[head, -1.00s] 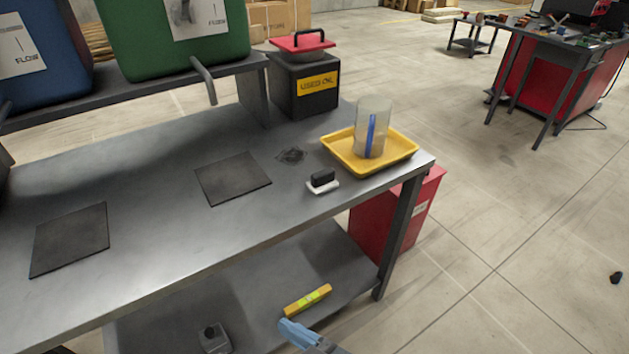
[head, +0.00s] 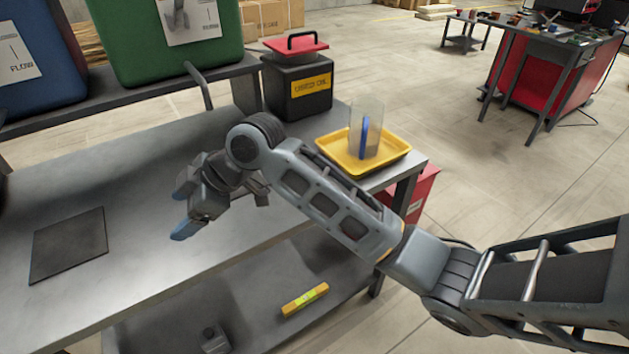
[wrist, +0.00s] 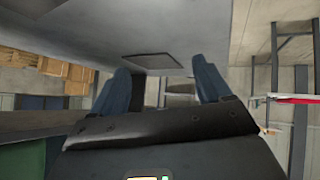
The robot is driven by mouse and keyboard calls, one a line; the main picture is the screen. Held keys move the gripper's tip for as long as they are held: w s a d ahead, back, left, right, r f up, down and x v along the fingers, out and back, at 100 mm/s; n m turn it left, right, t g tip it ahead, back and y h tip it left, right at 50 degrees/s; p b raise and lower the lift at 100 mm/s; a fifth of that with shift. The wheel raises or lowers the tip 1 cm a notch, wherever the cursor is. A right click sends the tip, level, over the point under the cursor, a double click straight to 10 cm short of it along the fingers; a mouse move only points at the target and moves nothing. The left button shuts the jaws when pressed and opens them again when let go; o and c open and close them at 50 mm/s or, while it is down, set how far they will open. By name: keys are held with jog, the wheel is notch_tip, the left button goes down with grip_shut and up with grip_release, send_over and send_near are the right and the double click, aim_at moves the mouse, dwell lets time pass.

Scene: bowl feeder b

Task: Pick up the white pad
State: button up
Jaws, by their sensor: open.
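The white pad, a small white block with a black grip on top, is hidden behind my arm in the head view now. It does not show clearly in the wrist view. My gripper (head: 186,206) is over the middle of the grey workbench, left of where the pad showed earlier. Its two blue fingers stand apart in the wrist view (wrist: 160,86), with nothing between them.
A yellow tray (head: 396,154) with a clear beaker (head: 358,124) stands at the bench's right end. Behind are a black used-oil box (head: 290,92) and a shelf with green (head: 130,60) and blue (head: 45,85) bins. A dark mat (head: 70,245) lies at left.

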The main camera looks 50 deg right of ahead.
jog(key=d+g+h, duration=0.1)
jog(key=d, duration=0.3)
jog(key=s+d+n+g+h, duration=0.1)
jog(key=d, duration=0.4)
jog(key=d+n+g+h, duration=0.1)
jog(key=d, duration=0.4)
jog(key=shift+s+d+f+h, duration=0.25)
jog(key=shift+s+h, duration=0.05)
jog(key=shift+s, duration=0.1)
jog(key=s+d+g+h, duration=0.1)
jog(key=d, duration=0.3)
jog(key=s+d+r+g+h, duration=0.1)
jog(key=s+d, duration=0.1)
jog(key=d, duration=0.2)
jog(key=s+d+g, duration=0.1)
jog(key=s+d, duration=0.1)
jog(key=d, duration=0.3)
jog(key=shift+s+r+n+g+h+p, duration=0.15)
jog(key=shift+n+g+h+p, duration=0.15)
jog(key=shift+n+g+h, duration=0.1)
jog(key=shift+s+d+f, duration=0.1)
jog(key=shift+d+f, duration=0.1)
jog(key=shift+f, duration=0.15)
jog(key=shift+s+f+p, duration=0.15)
jog(key=shift+f+p, duration=0.2)
jog(key=shift+f, duration=3.15)
jog(key=shift+c, duration=0.4)
jog(key=c, duration=1.1)
